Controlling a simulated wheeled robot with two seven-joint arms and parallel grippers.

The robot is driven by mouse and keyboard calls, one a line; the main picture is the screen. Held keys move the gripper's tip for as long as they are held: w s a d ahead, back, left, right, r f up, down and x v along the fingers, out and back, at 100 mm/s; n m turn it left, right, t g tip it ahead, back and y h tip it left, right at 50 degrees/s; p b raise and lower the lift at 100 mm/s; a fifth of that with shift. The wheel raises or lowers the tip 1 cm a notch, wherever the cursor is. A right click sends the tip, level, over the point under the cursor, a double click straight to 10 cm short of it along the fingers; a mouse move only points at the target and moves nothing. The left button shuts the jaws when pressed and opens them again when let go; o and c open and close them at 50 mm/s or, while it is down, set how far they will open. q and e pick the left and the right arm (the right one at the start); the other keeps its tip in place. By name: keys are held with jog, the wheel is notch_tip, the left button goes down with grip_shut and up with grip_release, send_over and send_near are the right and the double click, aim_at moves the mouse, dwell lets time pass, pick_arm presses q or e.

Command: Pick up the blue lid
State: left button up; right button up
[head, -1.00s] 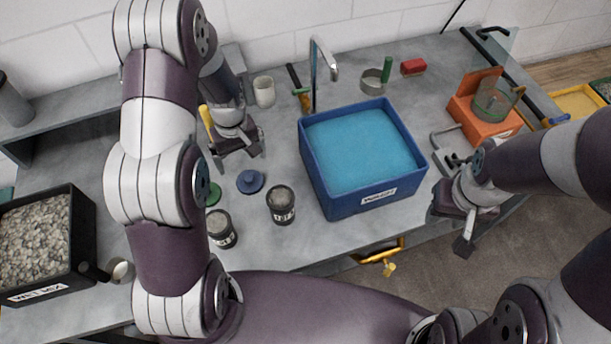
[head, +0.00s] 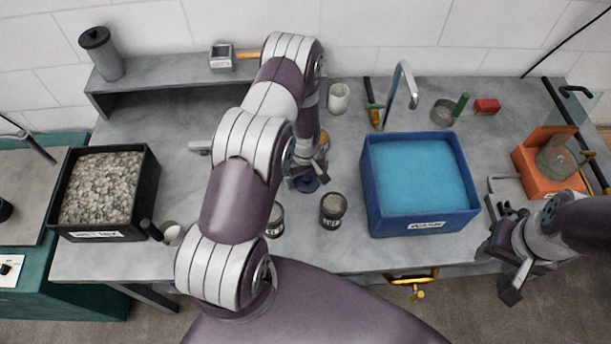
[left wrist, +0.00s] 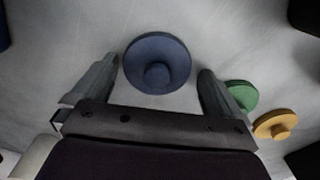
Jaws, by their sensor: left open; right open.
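The blue lid (left wrist: 157,62) is a round disc with a central knob, lying on the grey table. In the left wrist view it sits between the two fingers of my open left gripper (left wrist: 158,85), with a gap to each finger. In the head view the lid (head: 306,184) shows partly, just below my left gripper (head: 308,176), which hides some of it. I cannot tell how high the fingers are above the table. My right gripper (head: 508,268) is open and empty at the table's front right, beside the blue basin.
A green lid (left wrist: 243,95) and a yellow lid (left wrist: 275,124) lie close to the right finger. Two dark jars, one being this jar (head: 333,211), stand nearby. The blue water basin (head: 373,205) is to the right, a black gravel bin (head: 150,192) to the left.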

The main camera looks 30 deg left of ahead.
pick_arm(q)
jog(key=shift+w+d, duration=0.15)
jog(key=shift+d, duration=0.05)
jog(key=shift+c, duration=0.3)
jog(key=shift+d, duration=0.1)
jog(key=c, duration=0.8)
pick_arm(e)
jog(key=shift+d+f, duration=0.1)
jog(key=shift+d, duration=0.1)
pick_arm(q)
jog(key=shift+a, duration=0.2)
